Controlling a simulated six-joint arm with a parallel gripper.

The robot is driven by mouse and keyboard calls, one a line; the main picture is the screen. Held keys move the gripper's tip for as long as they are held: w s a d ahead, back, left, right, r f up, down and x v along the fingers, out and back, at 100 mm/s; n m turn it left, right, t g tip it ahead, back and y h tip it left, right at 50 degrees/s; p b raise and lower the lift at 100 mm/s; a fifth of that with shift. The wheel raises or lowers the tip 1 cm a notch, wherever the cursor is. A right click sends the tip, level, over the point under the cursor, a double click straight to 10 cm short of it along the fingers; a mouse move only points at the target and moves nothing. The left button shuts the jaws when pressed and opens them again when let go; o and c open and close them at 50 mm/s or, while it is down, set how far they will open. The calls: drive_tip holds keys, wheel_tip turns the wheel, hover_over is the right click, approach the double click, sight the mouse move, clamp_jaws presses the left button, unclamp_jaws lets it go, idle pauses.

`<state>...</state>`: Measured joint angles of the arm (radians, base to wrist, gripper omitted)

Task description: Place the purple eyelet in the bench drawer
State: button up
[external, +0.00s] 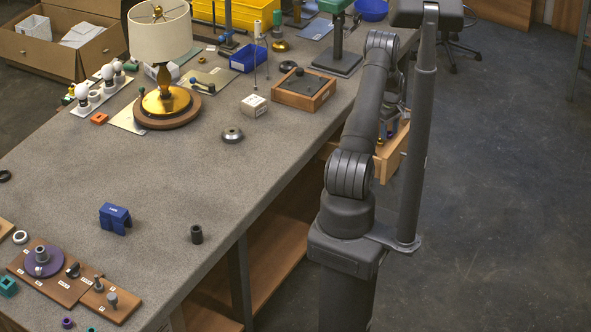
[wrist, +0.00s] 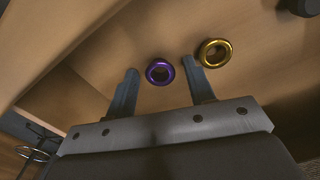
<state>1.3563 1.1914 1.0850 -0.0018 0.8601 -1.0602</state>
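The purple eyelet (wrist: 150,72) is a small round ring with a dark hole. In the wrist view it shows between my finger ends, over the light wooden floor of the bench drawer (wrist: 95,50). My gripper (wrist: 158,66) is open, with a visible gap between each finger and the eyelet. I cannot tell whether the eyelet rests fully on the floor. The open drawer (external: 386,165) sticks out from the bench's right side in the external view, where my arm hides most of it and my gripper.
A gold eyelet (wrist: 205,55) lies just right of the purple one. Wooden drawer walls rise close to my gripper. On the bench stand a lamp (external: 160,35), a blue bracket (external: 115,217) and a dark cylinder (external: 197,234). A small purple ring (external: 67,323) lies at the near edge.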

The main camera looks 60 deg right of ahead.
sight(389, 133)
wheel_tip(389, 133, up, 12)
drive_tip(key=shift+r, duration=0.2)
idle(0.5)
drive_tip(key=shift+f, duration=0.1)
wheel_tip(389, 133, down, 12)
drive_tip(key=shift+r, duration=1.95)
drive_tip(key=shift+f, duration=0.1)
drive_tip(key=shift+r, duration=13.7)
drive_tip(key=w+a+n, duration=0.2)
drive_tip(key=w+a, duration=0.6)
drive_tip(key=w, duration=0.6)
drive_tip(key=w+a+n, duration=0.3)
drive_tip(key=w+a, duration=0.6)
drive_tip(key=w, duration=0.5)
drive_tip(key=shift+w, duration=0.2)
